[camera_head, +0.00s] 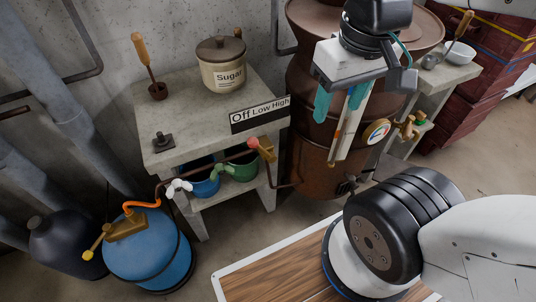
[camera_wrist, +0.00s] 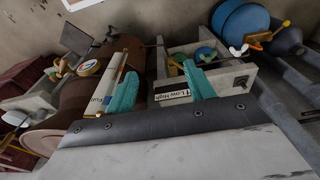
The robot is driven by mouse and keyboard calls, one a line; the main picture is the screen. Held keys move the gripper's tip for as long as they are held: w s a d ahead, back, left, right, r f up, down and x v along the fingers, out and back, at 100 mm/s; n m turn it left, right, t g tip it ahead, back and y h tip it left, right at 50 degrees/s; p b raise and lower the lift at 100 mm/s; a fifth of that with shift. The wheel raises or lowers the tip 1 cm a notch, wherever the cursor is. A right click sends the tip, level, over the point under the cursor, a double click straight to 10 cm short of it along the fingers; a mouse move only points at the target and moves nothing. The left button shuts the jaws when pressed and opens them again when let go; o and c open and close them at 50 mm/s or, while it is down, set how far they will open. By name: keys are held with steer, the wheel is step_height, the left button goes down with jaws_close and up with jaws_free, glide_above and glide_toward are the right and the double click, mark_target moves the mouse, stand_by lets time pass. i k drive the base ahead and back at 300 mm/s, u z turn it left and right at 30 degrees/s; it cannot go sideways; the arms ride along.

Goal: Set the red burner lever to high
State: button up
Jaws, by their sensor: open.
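The red burner lever's knob (camera_head: 253,143) shows in the head view beside a brass fitting (camera_head: 266,149) on the pipe, at the front right of the concrete bench. It sits below the white label strip (camera_head: 261,114) reading Off, Low, High, roughly under Off and Low. I cannot tell its exact setting. My gripper (camera_head: 340,103) is open and empty, with two teal fingers pointing down, to the right of the lever and apart from it, before the copper still. In the wrist view, my gripper (camera_wrist: 162,86) shows the label (camera_wrist: 172,95) between its fingers; the lever is not clear there.
The concrete bench (camera_head: 160,107) carries a sugar jar (camera_head: 222,75). The copper still (camera_head: 307,150) has a round gauge (camera_head: 376,132) near my gripper. A blue gas tank (camera_head: 150,255) stands at lower left. A wood-topped surface (camera_head: 275,278) is in front.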

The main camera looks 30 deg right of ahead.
mark_target(252, 142)
steer(key=z, duration=0.05)
steer(key=k, duration=0.9)
steer(key=u, duration=0.05)
